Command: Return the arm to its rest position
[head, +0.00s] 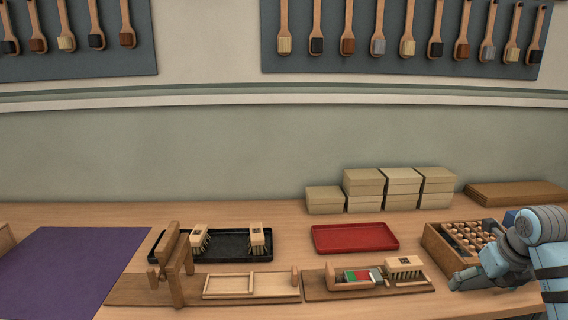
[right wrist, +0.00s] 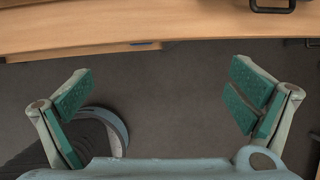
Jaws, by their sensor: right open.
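My right gripper (head: 468,281) is at the right front of the bench, beside the wooden compartment box (head: 441,252) and partly in front of it. In the right wrist view my right gripper (right wrist: 162,86) has its green-padded fingers wide apart with nothing between them. The wrist view looks down past the bench edge (right wrist: 160,40) onto the grey floor. My left gripper is not in view.
A brush (head: 404,264) sits on the right wooden fixture, by red, green and grey pieces. Two brushes stand on the black tray (head: 226,257). The red tray (head: 355,237) is empty. A wooden frame (head: 172,262) stands beside the purple mat (head: 60,270). Boxes (head: 362,190) are stacked behind.

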